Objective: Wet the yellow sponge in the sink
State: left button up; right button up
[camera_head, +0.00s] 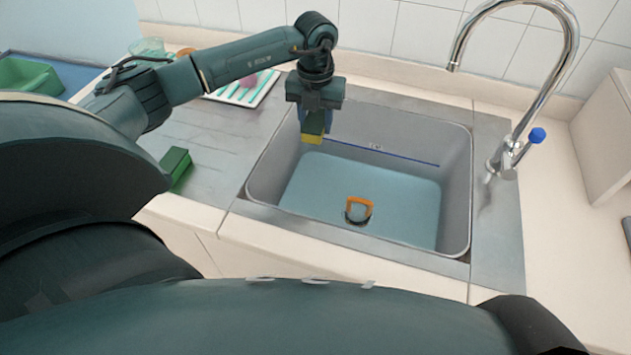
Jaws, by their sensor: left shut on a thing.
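The grey sink (457,180) is set in the counter and holds light blue water (400,187) in its basin. My left gripper (313,125) points down over the left part of the sink. It is shut on the yellow sponge (312,139), whose lower yellow edge shows below the fingers. The rest of the sponge is hidden by the gripper. I cannot tell whether the sponge touches the water. My right gripper is not in view.
An orange and dark object (358,210) is in the basin. A chrome faucet (575,50) with a blue knob stands right of the sink. A green block (175,165) lies on the left drainboard. A striped rack (240,92) and green bin (28,77) are farther left.

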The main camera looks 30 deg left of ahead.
aim_at(316, 120)
pick_arm(q)
jog(key=shift+r, duration=0.1)
notch_tip(316, 120, up, 2)
jog(key=shift+r+p, duration=0.1)
jog(key=shift+p, duration=0.85)
jog(key=shift+r, duration=0.8)
